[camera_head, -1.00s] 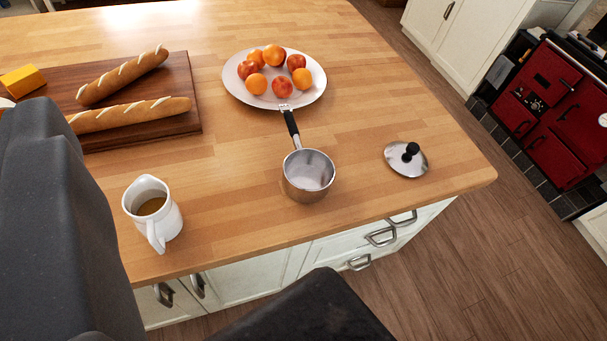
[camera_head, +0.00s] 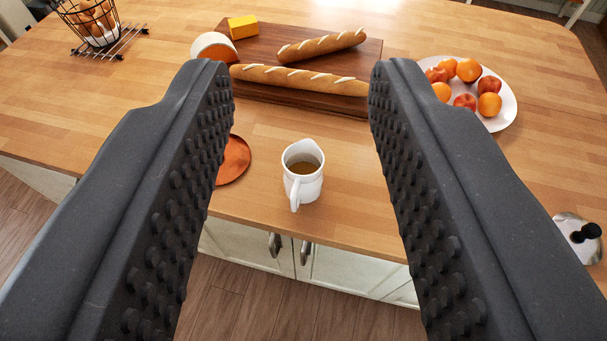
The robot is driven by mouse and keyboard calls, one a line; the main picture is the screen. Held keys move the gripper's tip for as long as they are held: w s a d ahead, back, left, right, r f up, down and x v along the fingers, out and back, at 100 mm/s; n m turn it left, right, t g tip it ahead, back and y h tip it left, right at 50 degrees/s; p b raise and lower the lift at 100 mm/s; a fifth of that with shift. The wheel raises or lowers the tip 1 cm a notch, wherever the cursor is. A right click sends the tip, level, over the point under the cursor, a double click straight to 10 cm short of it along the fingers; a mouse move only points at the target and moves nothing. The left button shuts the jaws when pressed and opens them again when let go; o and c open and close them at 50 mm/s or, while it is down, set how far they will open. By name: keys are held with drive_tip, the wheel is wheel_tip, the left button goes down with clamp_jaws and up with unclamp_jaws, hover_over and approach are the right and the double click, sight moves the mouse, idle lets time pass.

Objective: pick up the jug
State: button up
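The white jug (camera_head: 304,183) stands upright near the front edge of the wooden island top, with brown liquid inside. Its handle points toward me and its spout away. My gripper (camera_head: 301,80) is open, with its two dark studded fingers wide apart. In the picture the jug lies between the fingers, with clear space on both sides. The fingers are empty and appear to be above and in front of the jug, not touching it.
Behind the jug is a dark cutting board (camera_head: 262,50) with baguettes (camera_head: 300,79) and cheese (camera_head: 243,27). A copper-coloured disc (camera_head: 235,160) lies to its left, partly hidden by my finger. A fruit plate (camera_head: 506,105) and a lid (camera_head: 577,238) are at right. A wire basket (camera_head: 95,20) stands far left.

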drive_tip(key=o, duration=0.7)
drive_tip(key=shift+w, duration=0.1)
drive_tip(key=shift+c, duration=0.2)
drive_tip(key=shift+o, duration=0.2)
drive_tip(key=w+f+n+g+p, duration=0.1)
drive_tip(key=w+f+n+g, duration=0.1)
drive_tip(key=w, duration=0.4)
drive_tip(key=w+f+n+g+p, duration=0.1)
drive_tip(key=w+f+n+g, duration=0.1)
drive_tip(key=w, duration=0.4)
drive_tip(key=shift+a+f+p, duration=0.25)
drive_tip(key=shift+f+p, duration=0.15)
drive_tip(key=shift+f, duration=0.35)
drive_tip(key=n+g+p, duration=0.6)
drive_tip(key=n+g, duration=0.5)
hover_over(295, 188)
drive_tip(key=shift+f, duration=16.65)
wheel_tip(295, 188, down, 5)
drive_tip(key=shift+w+r+p, duration=0.1)
drive_tip(key=shift+w+p, duration=0.05)
drive_tip(key=shift+p, duration=0.25)
drive_tip(key=shift+f+p, duration=0.65)
drive_tip(key=shift+f, duration=2.25)
